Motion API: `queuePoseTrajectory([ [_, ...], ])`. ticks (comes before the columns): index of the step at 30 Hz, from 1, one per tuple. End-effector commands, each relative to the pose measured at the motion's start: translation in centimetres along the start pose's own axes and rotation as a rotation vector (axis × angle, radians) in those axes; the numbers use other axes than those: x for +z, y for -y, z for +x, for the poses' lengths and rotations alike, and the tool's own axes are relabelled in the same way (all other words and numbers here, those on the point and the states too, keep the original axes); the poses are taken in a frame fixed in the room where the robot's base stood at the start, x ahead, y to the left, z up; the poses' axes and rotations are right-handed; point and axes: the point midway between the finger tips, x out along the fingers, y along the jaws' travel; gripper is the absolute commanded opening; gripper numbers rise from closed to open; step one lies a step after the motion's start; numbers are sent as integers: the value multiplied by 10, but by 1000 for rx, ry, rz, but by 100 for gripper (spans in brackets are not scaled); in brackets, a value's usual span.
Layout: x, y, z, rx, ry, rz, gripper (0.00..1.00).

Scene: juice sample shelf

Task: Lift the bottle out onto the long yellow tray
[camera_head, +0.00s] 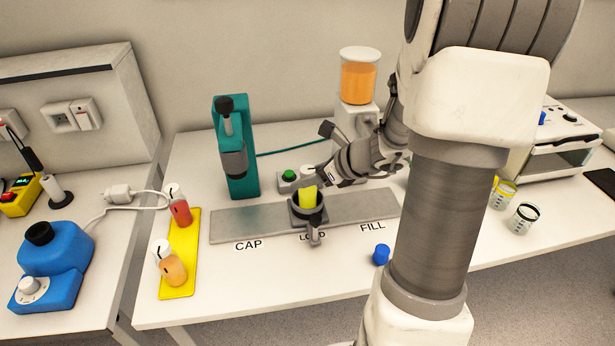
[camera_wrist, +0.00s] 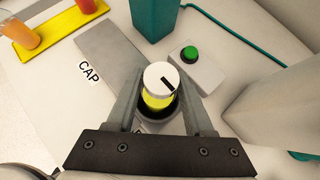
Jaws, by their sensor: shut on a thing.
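The bottle (camera_head: 308,198) has yellow contents; its white cap with a black mark shows in the wrist view (camera_wrist: 161,78). It stands upright in or just over the dark round holder (camera_head: 312,222) on the grey track at LOAD; its base is hidden. My gripper (camera_head: 308,186) comes in from the right and is shut on the bottle, with one finger on each side in the wrist view (camera_wrist: 160,100). The long yellow tray (camera_head: 180,288) lies at the left of the table. A red bottle (camera_head: 181,213) stands at its back and an orange bottle (camera_head: 174,270) at its front.
A teal capping press (camera_head: 238,165) stands behind the track's left part. A box with a green button (camera_wrist: 190,54) is behind the holder. A juice dispenser (camera_head: 357,80) is behind right. A loose blue cap (camera_head: 381,254) lies in front. The table between tray and track is clear.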

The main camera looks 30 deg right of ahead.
Motion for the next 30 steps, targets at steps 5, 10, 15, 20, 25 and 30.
queuePoseTrajectory([
  [5, 2, 0, -2, 0, 1, 0, 0],
  [10, 2, 0, -1, 0, 1, 0, 0],
  [15, 3, 0, -2, 0, 1, 0, 0],
  [20, 7, 0, -6, 0, 1, 0, 0],
  [25, 12, 0, -11, 0, 1, 0, 0],
  [30, 17, 0, -15, 0, 1, 0, 0],
])
